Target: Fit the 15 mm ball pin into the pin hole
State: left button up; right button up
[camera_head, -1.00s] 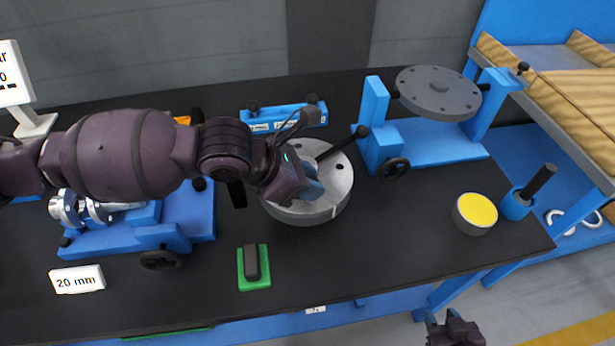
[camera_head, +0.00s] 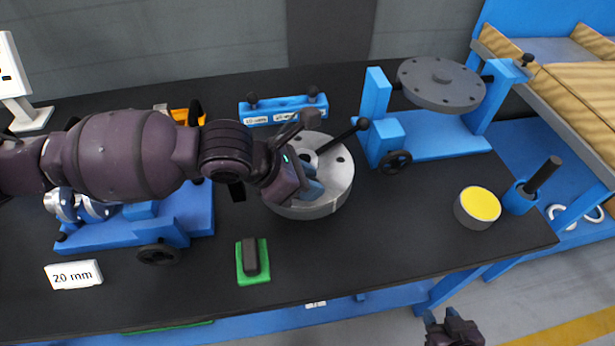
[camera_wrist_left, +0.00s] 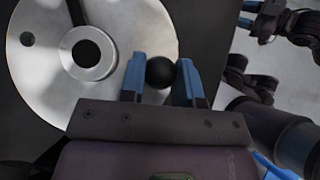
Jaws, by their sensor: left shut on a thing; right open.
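My left gripper (camera_head: 314,189) is shut on a pin with a black ball head (camera_wrist_left: 160,73), seen between the blue fingertips in the left wrist view. The pin's shank is hidden, and its size cannot be read. The gripper and ball are over the lower right rim of the round grey flanged shell (camera_head: 338,190), which also shows in the left wrist view (camera_wrist_left: 38,85). The shell has a central bore and a small hole (camera_wrist_left: 27,38) in its flange. Whether the pin touches the shell cannot be told. My right gripper (camera_head: 452,320) is open and empty, beyond the table's front edge.
A black ball-ended lever (camera_head: 345,134) reaches over the shell's far side, near a blue stand (camera_head: 430,140) bearing a grey disc. A blue rack (camera_head: 284,111) with black knobs stands behind. A yellow-topped cylinder (camera_head: 478,207) is right; a green-based block (camera_head: 252,262) is in front.

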pick_arm(q)
jog(key=shift+f, duration=0.45)
pick_arm(e)
jog(key=shift+s+f, duration=0.15)
jog(key=shift+f, duration=0.2)
pick_arm(q)
jog(key=o, duration=1)
pick_arm(e)
jog(key=shift+d, duration=0.1)
jog(key=shift+r, duration=0.15)
pick_arm(q)
jog(key=v, duration=1.1)
jog(key=shift+p, duration=0.3)
pick_arm(e)
jog(key=r, duration=0.1)
jog(key=w+r, duration=0.1)
jog(key=shift+w+r, duration=0.3)
jog(key=shift+r, duration=0.05)
pick_arm(q)
jog(key=shift+w, duration=0.1)
pick_arm(e)
jog(key=shift+w+a+r, duration=0.1)
jog(key=shift+w+a, duration=0.1)
